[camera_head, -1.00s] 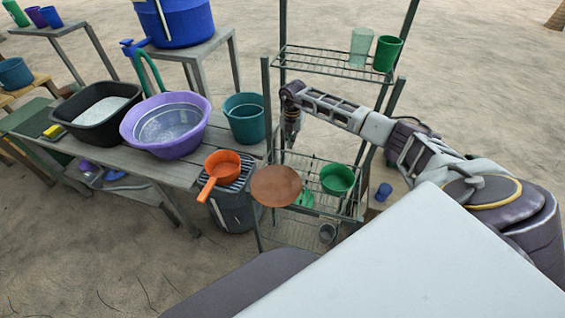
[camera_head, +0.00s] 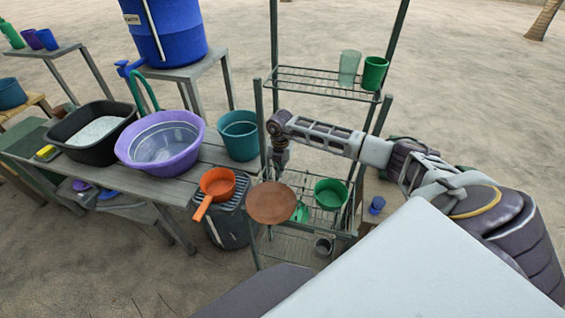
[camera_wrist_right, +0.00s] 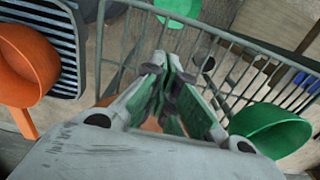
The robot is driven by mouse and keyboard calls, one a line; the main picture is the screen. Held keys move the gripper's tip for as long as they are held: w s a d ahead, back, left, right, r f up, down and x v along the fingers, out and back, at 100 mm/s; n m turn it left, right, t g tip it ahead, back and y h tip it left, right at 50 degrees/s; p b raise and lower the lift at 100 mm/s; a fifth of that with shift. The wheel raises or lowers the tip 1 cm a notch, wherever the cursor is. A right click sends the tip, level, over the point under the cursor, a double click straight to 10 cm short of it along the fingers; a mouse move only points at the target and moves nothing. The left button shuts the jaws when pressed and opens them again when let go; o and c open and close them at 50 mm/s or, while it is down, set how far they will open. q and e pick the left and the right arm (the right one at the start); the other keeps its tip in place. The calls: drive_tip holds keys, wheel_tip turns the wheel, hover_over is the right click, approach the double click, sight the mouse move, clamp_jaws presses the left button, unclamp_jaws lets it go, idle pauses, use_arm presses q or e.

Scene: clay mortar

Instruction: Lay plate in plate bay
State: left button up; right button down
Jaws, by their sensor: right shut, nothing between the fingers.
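The round brown plate (camera_head: 271,203) shows face-up at the left front of the wire rack's lower shelf (camera_head: 304,211). It covers part of the rack's front left post, and its exact support is hard to tell. I cannot single out the plate bay. My right gripper (camera_head: 277,172) points down just behind the plate's far edge, and I cannot tell whether it touches it. In the right wrist view the fingers (camera_wrist_right: 172,78) are together and empty; a bit of brown shows behind them. My left gripper is not in view.
A green bowl (camera_head: 331,193) and a green item (camera_head: 300,212) are beside the plate. An orange pan (camera_head: 216,186) sits left on a dark bin. The upper shelf (camera_head: 315,80) holds two cups. A bench (camera_head: 165,182) with basins stands left.

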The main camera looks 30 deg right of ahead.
sight(277, 184)
drive_tip(key=s+a+p, duration=0.1)
drive_tip(key=s+a, duration=0.2)
drive_tip(key=a, duration=0.1)
drive_tip(key=shift+s+r+p, duration=0.1)
drive_tip(key=shift+s+p, duration=0.25)
drive_tip(key=shift+f, duration=0.4)
drive_tip(key=shift+w+f, duration=0.1)
drive_tip(key=shift+f, duration=0.45)
drive_tip(key=shift+w+d+b, duration=1.25)
drive_tip(key=shift+w+d, duration=0.1)
drive_tip(key=shift+d, duration=0.25)
drive_tip(key=shift+w+d, duration=0.1)
drive_tip(key=shift+r, duration=0.15)
